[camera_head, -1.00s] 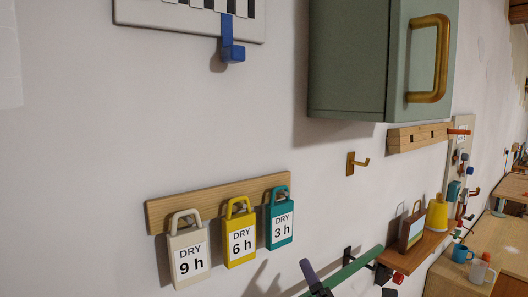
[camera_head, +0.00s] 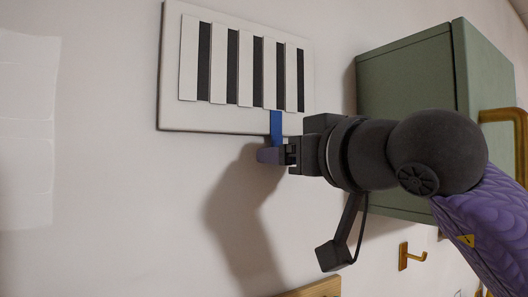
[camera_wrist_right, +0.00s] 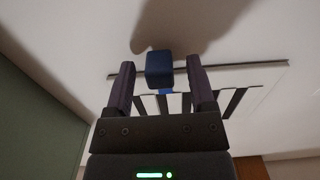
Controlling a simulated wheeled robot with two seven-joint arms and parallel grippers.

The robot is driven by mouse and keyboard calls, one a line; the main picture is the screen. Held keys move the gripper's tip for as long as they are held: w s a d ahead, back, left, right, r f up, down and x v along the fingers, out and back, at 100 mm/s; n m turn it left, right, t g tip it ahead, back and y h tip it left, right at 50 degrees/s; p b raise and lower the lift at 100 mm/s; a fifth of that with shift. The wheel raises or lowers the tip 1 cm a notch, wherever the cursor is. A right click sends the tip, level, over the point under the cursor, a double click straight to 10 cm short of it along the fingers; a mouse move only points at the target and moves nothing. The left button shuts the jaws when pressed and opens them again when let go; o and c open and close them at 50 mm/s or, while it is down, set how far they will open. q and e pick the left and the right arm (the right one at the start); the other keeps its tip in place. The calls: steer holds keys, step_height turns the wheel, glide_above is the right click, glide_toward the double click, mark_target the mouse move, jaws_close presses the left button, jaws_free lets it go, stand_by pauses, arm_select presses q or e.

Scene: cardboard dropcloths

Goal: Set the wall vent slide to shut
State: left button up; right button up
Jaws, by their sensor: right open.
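The wall vent (camera_head: 170,65) is a white plate with dark vertical slots partly covered by white slats. Its slide is a blue tab (camera_head: 277,128) hanging from the vent's lower edge, right of the middle. In the right wrist view the slide's blue block knob (camera_wrist_right: 159,69) sits between the two fingers of my right gripper (camera_wrist_right: 160,83), with a gap on each side. My right gripper also shows in the head view (camera_head: 277,155) at the knob, which it partly hides. It is open. My left gripper is not in view.
A green wall cabinet (camera_head: 405,75) with a brass handle (camera_head: 505,116) stands right of the vent, behind my right arm. A brass hook (camera_head: 411,256) and a wooden board (camera_head: 315,289) are lower on the wall. The wall left of the vent is bare.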

steer(key=shift+w+a+r, duration=0.1)
steer(key=shift+w+a, duration=0.1)
steer(key=shift+w, duration=0.15)
steer(key=shift+s, duration=0.1)
jaws_close()
stand_by(1.1)
